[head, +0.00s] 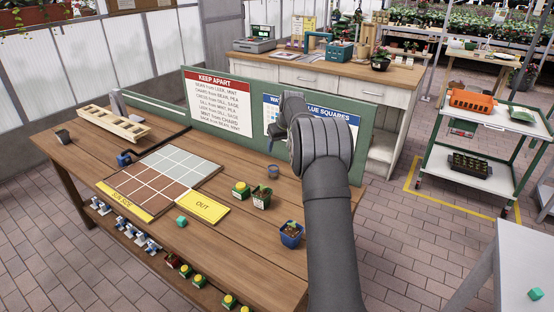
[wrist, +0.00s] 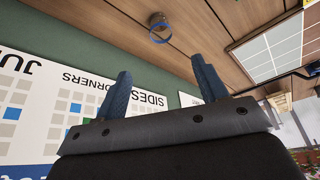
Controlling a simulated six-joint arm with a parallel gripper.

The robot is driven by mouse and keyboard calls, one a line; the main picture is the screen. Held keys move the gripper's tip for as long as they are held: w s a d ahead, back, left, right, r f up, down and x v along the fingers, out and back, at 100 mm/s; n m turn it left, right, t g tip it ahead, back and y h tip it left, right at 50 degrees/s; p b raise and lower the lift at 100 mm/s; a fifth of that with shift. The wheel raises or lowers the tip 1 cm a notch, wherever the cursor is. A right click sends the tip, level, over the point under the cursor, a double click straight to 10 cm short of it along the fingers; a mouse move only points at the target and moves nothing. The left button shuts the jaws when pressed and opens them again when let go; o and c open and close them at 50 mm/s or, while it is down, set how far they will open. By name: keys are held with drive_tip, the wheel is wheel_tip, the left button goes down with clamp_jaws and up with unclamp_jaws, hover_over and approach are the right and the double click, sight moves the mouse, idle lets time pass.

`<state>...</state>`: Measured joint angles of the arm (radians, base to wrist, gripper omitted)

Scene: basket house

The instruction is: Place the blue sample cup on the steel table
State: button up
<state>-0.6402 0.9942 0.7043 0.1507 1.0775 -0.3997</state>
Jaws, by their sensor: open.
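The sample cup is a small grey cup with a blue band (head: 273,171). It stands on the wooden bench near the green board, just left of my arm in the head view. In the wrist view the cup (wrist: 159,28) shows at the top, beyond and apart from my fingertips. My gripper (wrist: 164,85) is open and empty, with its two blue fingers spread. In the head view my arm hides the fingers. A grey table that looks like the steel table (head: 482,282) is partly in view at the lower right, with a teal cube (head: 535,293) on it.
The green board (head: 255,150) stands upright along the bench's back.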

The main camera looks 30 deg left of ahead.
idle(0.3)
approach(273, 168)
drive_tip(key=x, duration=0.5)
drive_tip(key=s+x, duration=0.1)
drive_tip(key=x, duration=0.2)
drive_tip(key=shift+d+f, duration=0.25)
drive_tip(key=shift+f, duration=0.15)
drive_tip(key=shift+s, duration=0.1)
drive_tip(key=c, duration=1.2)
drive_tip(key=shift+o, duration=0.2)
drive_tip(key=shift+r, duration=0.1)
